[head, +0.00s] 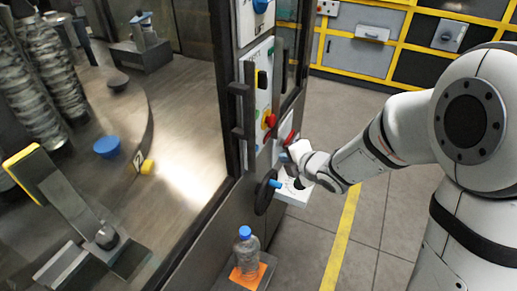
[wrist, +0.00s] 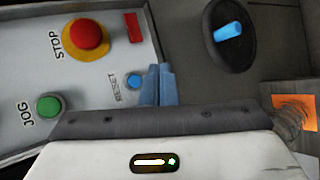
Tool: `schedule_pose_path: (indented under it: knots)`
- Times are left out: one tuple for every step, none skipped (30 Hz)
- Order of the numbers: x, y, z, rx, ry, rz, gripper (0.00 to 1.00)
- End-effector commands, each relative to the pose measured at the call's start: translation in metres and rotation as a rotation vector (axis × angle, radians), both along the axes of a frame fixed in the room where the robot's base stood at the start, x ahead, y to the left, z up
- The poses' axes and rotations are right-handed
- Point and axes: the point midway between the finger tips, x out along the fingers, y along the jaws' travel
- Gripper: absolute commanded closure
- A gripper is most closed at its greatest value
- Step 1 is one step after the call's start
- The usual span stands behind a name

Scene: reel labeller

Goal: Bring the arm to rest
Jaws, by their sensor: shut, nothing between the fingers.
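My gripper (head: 286,157) is at the machine's front, at the end of my outstretched white arm (head: 350,165). In the wrist view its blue-grey fingers (wrist: 158,85) are together with nothing between them. They are in front of the control panel (wrist: 85,85), just right of the blue RESET button (wrist: 134,81). I cannot tell whether they touch the panel. The red STOP button (wrist: 86,34) and green JOG button (wrist: 48,106) are to the left on the panel.
A black handwheel (head: 264,194) with a blue handle is close below my gripper. A capped bottle (head: 246,252) stands on an orange square (head: 264,272) lower down. The machine's dark frame post (head: 229,90) is left of the panel. Grey floor (head: 385,215) is open around the yellow line.

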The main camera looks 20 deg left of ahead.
Motion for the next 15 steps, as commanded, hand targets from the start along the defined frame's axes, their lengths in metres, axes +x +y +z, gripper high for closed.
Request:
schedule_pose_path:
  knots:
    - [0.0,0.0,0.0,0.0,0.0,0.0,1.0]
    - [0.0,0.0,0.0,0.0,0.0,0.0,1.0]
    - [0.0,0.0,0.0,0.0,0.0,0.0,1.0]
    - [0.0,0.0,0.0,0.0,0.0,0.0,1.0]
    - [0.0,0.0,0.0,0.0,0.0,0.0,1.0]
    - [0.0,0.0,0.0,0.0,0.0,0.0,1.0]
    - [0.0,0.0,0.0,0.0,0.0,0.0,1.0]
    - [0.001,-0.001,0.001,0.001,0.002,-0.006,1.0]
    - [0.004,-0.009,0.005,0.004,0.015,-0.043,1.0]
    - [0.006,-0.016,0.008,0.006,0.028,-0.083,1.0]
    - [0.009,-0.026,0.012,0.009,0.049,-0.131,1.0]
    - [0.013,-0.043,0.019,0.019,0.083,-0.216,1.0]
    - [0.016,-0.058,0.024,0.029,0.113,-0.293,1.0]
    - [0.017,-0.074,0.03,0.043,0.148,-0.378,1.0]
    - [0.017,-0.099,0.038,0.069,0.201,-0.504,1.0]
